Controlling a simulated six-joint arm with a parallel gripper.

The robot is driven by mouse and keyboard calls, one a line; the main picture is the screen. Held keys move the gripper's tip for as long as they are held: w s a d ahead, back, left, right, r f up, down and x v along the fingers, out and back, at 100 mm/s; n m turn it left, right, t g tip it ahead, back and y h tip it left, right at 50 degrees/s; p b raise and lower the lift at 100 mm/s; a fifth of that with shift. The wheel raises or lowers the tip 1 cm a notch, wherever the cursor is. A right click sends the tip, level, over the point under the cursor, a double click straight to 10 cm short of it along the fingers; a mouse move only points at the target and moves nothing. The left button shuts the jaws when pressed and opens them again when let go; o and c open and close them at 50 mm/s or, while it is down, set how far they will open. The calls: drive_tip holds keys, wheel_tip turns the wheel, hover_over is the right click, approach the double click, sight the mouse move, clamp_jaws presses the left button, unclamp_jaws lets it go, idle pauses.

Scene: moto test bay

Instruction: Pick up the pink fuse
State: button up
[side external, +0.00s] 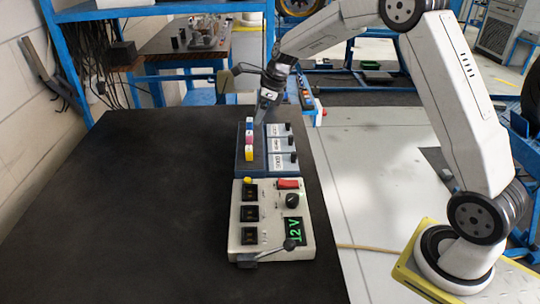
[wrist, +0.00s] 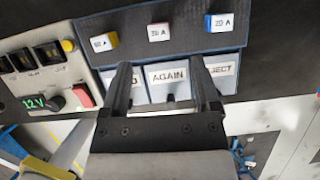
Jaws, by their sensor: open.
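The pink fuse (side external: 249,139) stands in the middle of a row of three in a dark blue rack (side external: 239,167), between the blue fuse (side external: 250,123) and the yellow fuse (side external: 249,154). In the wrist view the pink fuse (wrist: 159,32) shows a white labelled top, with the yellow fuse (wrist: 103,41) to its left and the blue fuse (wrist: 219,22) to its right. My gripper (side external: 262,112) is over the far end of the rack. Its fingers (wrist: 164,72) are apart and empty, and the pink fuse lies beyond their tips in the picture.
A pale test box (side external: 240,228) with black sockets, a red switch, a lever and a 12 V display stands nearer the camera. The dark tabletop (side external: 130,220) is clear at left.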

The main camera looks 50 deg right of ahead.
sight(250, 132)
drive_tip(key=shift+x, duration=0.8)
drive_tip(key=shift+f, duration=0.1)
drive_tip(key=shift+x, duration=2.5)
drive_tip(key=shift+a, duration=0.1)
clamp_jaws()
